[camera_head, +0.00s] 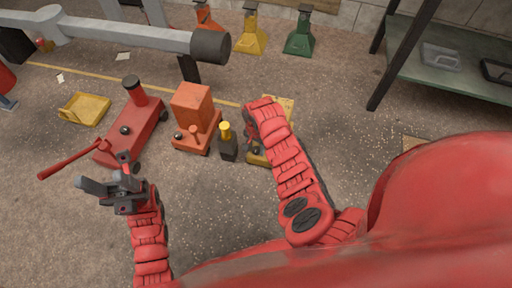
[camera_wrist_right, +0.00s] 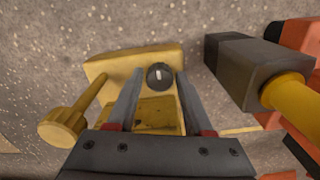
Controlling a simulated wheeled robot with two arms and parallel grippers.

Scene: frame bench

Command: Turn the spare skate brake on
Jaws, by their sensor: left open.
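A yellow skate-like block (camera_head: 256,159) stands on the floor, partly hidden by my right arm in the head view. In the right wrist view the yellow block (camera_wrist_right: 112,66) has a round black knob (camera_wrist_right: 160,76) with a white mark running roughly up and down the picture. My right gripper (camera_wrist_right: 159,82) is open, its fingers on either side of the knob; whether they touch it is unclear. Its fingertips are hidden in the head view. My left gripper (camera_head: 101,174) is open and empty, in front of the red jack (camera_head: 130,128).
A yellow tray (camera_head: 85,109) lies further left. Jack stands (camera_head: 252,34) line the back wall. A shelf (camera_head: 450,68) is at right.

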